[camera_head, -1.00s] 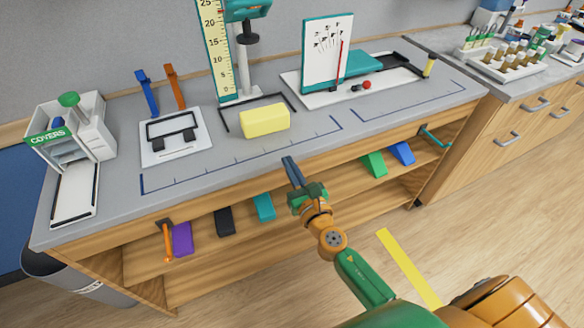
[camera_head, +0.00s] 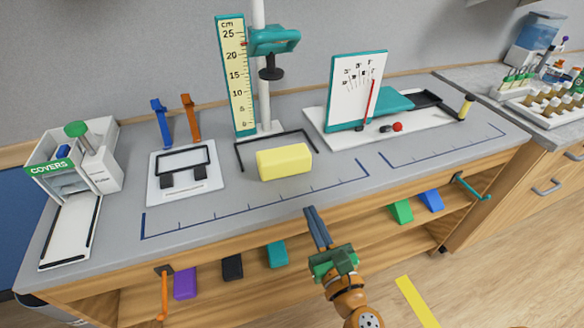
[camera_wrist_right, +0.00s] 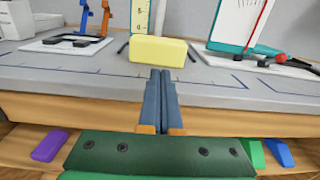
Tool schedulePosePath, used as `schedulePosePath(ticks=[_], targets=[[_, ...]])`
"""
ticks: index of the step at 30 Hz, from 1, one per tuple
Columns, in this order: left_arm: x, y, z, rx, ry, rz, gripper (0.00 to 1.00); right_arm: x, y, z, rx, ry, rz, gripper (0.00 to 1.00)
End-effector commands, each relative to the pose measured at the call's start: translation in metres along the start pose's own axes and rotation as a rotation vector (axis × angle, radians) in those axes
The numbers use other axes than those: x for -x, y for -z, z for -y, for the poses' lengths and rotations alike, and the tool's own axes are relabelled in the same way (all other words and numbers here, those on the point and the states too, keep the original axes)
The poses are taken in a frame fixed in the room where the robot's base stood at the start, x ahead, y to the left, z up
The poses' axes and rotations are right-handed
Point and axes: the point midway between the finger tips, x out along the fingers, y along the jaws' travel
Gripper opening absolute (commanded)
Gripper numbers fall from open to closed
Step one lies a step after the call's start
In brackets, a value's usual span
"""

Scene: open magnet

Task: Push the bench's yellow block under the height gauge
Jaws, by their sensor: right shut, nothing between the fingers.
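The yellow block (camera_head: 284,162) lies on the grey bench top, at the front opening of a black bracket outline (camera_head: 240,157). The height gauge (camera_head: 263,75) stands behind it, with a yellow centimetre scale (camera_head: 238,78), a white post and a teal head with a dark foot raised well above the bench. My right gripper (camera_head: 317,227) is shut and empty at the bench's front edge, in front of the block and a little to its right. In the right wrist view the shut fingers (camera_wrist_right: 160,98) point toward the block (camera_wrist_right: 158,50), apart from it. My left gripper is not in view.
A white covers dispenser (camera_head: 75,165) and a white plate with a black frame (camera_head: 185,172) stand to the left. A dial board (camera_head: 355,90) with a red pointer stands to the right. Coloured blocks lie on the shelf below. Bench top before the yellow block is clear.

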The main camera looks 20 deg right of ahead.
Motion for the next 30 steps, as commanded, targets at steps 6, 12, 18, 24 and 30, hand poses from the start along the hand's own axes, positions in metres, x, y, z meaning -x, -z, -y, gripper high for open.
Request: schedulePosePath(ticks=[6, 12, 18, 24, 30], targets=[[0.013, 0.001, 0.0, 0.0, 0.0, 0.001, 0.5, -0.027, -0.003, 0.0, -0.046, 0.002, -0.006, 0.0], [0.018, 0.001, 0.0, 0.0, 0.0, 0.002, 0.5, -0.072, -0.001, 0.0, -0.044, 0.001, -0.006, 0.0], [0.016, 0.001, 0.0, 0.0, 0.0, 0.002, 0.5, -0.113, 0.002, 0.0, -0.043, 0.001, -0.006, 0.0], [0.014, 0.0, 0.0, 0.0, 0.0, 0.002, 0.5, -0.135, 0.003, 0.0, -0.043, 0.0, -0.008, 0.0], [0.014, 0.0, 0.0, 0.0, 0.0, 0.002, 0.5, -0.14, 0.003, 0.0, -0.042, 0.0, -0.008, 0.0]])
